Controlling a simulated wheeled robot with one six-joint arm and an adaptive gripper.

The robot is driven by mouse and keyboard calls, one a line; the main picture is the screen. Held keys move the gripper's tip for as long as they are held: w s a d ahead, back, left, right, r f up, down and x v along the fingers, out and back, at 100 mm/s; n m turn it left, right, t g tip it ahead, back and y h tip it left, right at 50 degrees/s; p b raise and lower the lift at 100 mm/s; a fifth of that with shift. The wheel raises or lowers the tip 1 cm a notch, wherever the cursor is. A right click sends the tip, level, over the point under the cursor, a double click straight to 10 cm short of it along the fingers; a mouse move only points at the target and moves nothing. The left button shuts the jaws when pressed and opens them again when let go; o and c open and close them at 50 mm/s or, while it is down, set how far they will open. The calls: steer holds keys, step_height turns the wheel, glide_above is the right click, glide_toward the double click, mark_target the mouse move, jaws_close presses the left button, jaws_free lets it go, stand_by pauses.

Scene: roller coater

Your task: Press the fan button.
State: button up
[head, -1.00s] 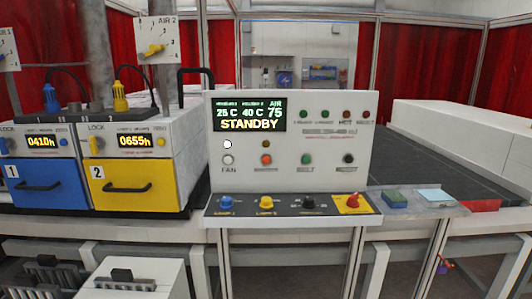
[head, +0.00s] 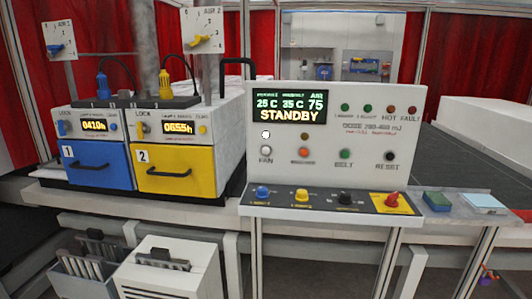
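The fan button (head: 266,151) is a small round pale button at the left of the white control panel (head: 385,140). The word FAN is printed under it. A white lamp (head: 266,134) shows bright just above it. The panel display (head: 291,107) reads 25 C, 35 C, 75 and STANDBY. My gripper is not in view, and nothing covers the button.
An orange button (head: 303,152), a green belt button (head: 345,154) and a black reset button (head: 390,156) share the row. Coloured knobs line the sloped ledge (head: 324,200) below.

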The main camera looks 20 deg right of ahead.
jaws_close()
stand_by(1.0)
